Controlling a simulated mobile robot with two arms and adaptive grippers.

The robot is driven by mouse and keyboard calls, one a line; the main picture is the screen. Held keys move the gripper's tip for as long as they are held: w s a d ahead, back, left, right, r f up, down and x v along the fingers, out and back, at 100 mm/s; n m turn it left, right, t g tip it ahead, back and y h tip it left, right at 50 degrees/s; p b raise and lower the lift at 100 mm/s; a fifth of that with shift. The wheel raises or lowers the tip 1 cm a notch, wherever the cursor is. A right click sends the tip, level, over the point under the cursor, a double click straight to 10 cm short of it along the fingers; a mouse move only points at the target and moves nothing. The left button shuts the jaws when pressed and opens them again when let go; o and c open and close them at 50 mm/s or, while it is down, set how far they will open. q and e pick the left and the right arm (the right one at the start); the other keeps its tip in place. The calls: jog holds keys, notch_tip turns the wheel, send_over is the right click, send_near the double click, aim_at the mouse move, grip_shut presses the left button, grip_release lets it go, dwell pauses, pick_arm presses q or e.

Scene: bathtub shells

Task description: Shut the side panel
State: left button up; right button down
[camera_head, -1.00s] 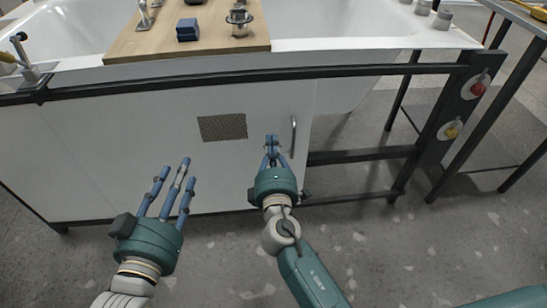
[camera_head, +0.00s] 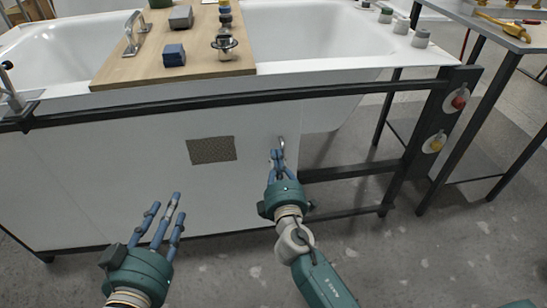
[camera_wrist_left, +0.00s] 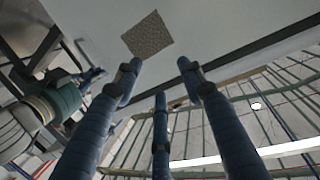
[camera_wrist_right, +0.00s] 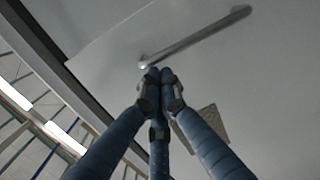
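The white side panel (camera_head: 110,165) covers the front below the bathtub, with a brown textured square (camera_head: 212,150) on it. A metal bar handle (camera_head: 282,143) is near the panel's right edge and shows fully in the right wrist view (camera_wrist_right: 195,40). I cannot tell whether the panel stands slightly ajar. My right gripper (camera_head: 277,157) has its fingertips drawn together, at or just in front of one end of the handle; contact is unclear. My left gripper (camera_head: 163,212) has its fingers spread and empty, in front of the panel's lower part.
A dark rail (camera_head: 250,101) runs across above the panel. A dark post with red and yellow knobs (camera_head: 440,135) stands at the right, beside a metal table (camera_head: 490,25). A wooden board (camera_head: 140,68) with small objects lies across the bathtub (camera_head: 310,30). Floor at the right front is clear.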

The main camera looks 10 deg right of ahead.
pick_arm(q)
notch_tip(320, 180, down, 5)
jog(key=s+a+g+p, duration=0.1)
jog(key=s+g, duration=0.1)
jog(key=g, duration=0.1)
notch_tip(320, 180, up, 18)
jog(key=d+t+h+b, duration=0.2)
jog(key=t+b, duration=0.1)
jog(key=t, duration=0.6)
jog(key=shift+w+d+b, duration=0.2)
jog(key=shift+w+b, duration=0.1)
jog(key=shift+w, duration=0.15)
pick_arm(e)
jog(key=s+d, duration=0.1)
jog(key=d, duration=4.3)
jog(key=shift+s, duration=0.3)
